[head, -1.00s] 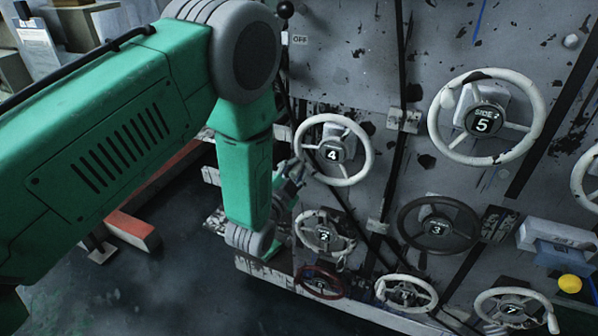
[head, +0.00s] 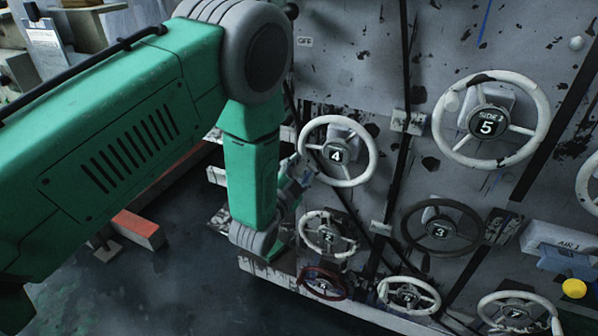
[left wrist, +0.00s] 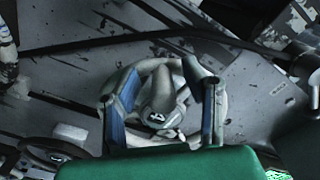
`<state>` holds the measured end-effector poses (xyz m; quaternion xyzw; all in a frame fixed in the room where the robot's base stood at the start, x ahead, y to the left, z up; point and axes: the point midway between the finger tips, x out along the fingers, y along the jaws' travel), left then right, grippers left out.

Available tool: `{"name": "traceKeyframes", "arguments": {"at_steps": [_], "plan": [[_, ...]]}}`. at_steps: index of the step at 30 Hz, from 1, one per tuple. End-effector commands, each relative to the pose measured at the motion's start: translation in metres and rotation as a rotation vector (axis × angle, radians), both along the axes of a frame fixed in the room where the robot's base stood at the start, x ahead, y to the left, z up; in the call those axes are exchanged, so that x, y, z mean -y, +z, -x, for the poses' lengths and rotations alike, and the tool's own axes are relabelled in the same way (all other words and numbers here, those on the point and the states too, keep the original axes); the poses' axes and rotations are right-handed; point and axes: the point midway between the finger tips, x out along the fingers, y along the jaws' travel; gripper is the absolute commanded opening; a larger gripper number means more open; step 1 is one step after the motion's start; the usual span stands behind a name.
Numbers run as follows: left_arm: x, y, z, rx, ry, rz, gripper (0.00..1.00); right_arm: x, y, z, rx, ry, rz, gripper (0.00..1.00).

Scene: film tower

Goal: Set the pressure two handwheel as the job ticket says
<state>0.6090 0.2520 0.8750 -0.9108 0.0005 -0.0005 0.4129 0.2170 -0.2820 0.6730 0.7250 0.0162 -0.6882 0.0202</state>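Several numbered handwheels sit on the grey panel. I cannot read the words "pressure two" on any of them. A white wheel marked 4 (head: 372,152) is nearest my left gripper (head: 300,172), which is at its lower left, partly behind my arm. In the left wrist view the open left gripper (left wrist: 163,98) has one finger on each side of a white wheel's hub (left wrist: 157,118), apparently wheel 4; contact cannot be told. The worn white wheel marked 2 (head: 308,243) is just below. A sheet with small unreadable print (head: 47,45) stands at top left. My right gripper is out of view.
Around are white wheel 5 (head: 545,108), dark wheel 3 (head: 407,232), a red-rimmed wheel (head: 308,288) and white wheel 7 (head: 487,309). A box marked AIR 1 (head: 560,240) has a yellow knob (head: 574,288) below. A red beam (head: 140,228) lies on the floor left.

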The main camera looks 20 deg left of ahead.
Motion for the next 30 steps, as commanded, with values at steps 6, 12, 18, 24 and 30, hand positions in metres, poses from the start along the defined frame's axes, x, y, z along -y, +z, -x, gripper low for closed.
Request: {"name": "traceKeyframes", "arguments": {"at_steps": [6, 12, 18, 24, 30], "plan": [[0.0, -0.002, 0.023, -0.005, 0.0, 0.0, 0.38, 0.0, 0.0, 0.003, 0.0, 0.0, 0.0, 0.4], [0.0, -0.002, 0.067, -0.007, -0.001, -0.002, 0.38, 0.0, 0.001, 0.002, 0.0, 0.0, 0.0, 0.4], [0.0, -0.002, 0.102, -0.004, 0.0, -0.001, 0.38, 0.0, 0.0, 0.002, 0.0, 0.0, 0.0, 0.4], [0.001, -0.002, 0.117, -0.002, -0.002, 0.0, 0.38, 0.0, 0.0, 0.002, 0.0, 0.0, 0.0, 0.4], [0.001, -0.002, 0.118, -0.002, -0.001, 0.0, 0.38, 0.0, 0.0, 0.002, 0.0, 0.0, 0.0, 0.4]]}}
